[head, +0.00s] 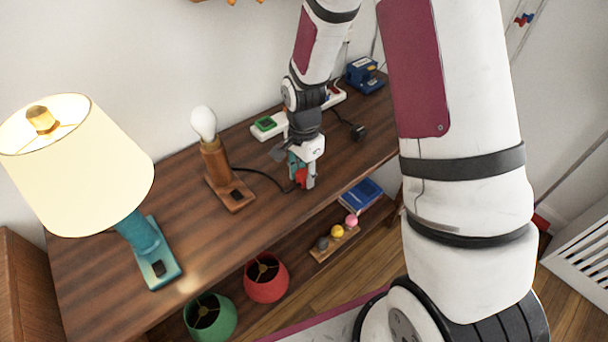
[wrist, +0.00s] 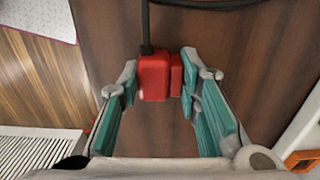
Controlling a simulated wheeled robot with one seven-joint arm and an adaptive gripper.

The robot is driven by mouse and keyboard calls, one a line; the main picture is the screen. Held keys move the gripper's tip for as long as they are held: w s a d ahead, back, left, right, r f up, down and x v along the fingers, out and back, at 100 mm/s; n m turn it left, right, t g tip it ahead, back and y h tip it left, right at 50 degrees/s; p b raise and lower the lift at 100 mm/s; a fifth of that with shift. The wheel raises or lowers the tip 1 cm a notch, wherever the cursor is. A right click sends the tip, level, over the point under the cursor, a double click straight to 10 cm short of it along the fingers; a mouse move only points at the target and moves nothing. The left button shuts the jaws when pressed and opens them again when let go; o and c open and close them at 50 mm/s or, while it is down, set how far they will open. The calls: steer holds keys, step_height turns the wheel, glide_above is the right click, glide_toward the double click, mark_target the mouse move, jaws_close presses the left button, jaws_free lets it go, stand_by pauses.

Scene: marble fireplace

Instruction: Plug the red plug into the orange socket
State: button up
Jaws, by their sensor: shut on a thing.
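The red plug (wrist: 154,77) is between the teal fingers of my gripper (wrist: 158,88) in the wrist view, with its black cord running up from it. The plug also shows as a small red patch (head: 301,176) in the head view, where my gripper (head: 302,182) is shut on it at the shelf's front, just above or on the wood. The orange socket (wrist: 301,160) shows at the lower right corner of the wrist view, partly cut off, on a white power strip (wrist: 303,125). In the head view my arm hides it; the strip (head: 283,125) shows behind my gripper.
A green socket (head: 265,123) is at the strip's left end. A wooden lamp base (head: 231,194) with a bare bulb stands left of my gripper. A lit teal lamp (head: 150,252) stands further left. A black plug (head: 357,131) and a blue device (head: 364,75) lie right.

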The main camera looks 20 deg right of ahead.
mark_target(304, 174)
steer(key=shift+r, duration=0.45)
steer(key=r, duration=0.2)
steer(key=shift+s+r, duration=0.25)
steer(key=shift+r, duration=0.15)
steer(key=s+r+p, duration=0.1)
steer(key=s+p, duration=0.5)
steer(key=s, duration=0.9)
steer(key=shift+s+d+r, duration=0.2)
steer(key=shift+s+d, duration=0.05)
steer(key=shift+d, duration=0.2)
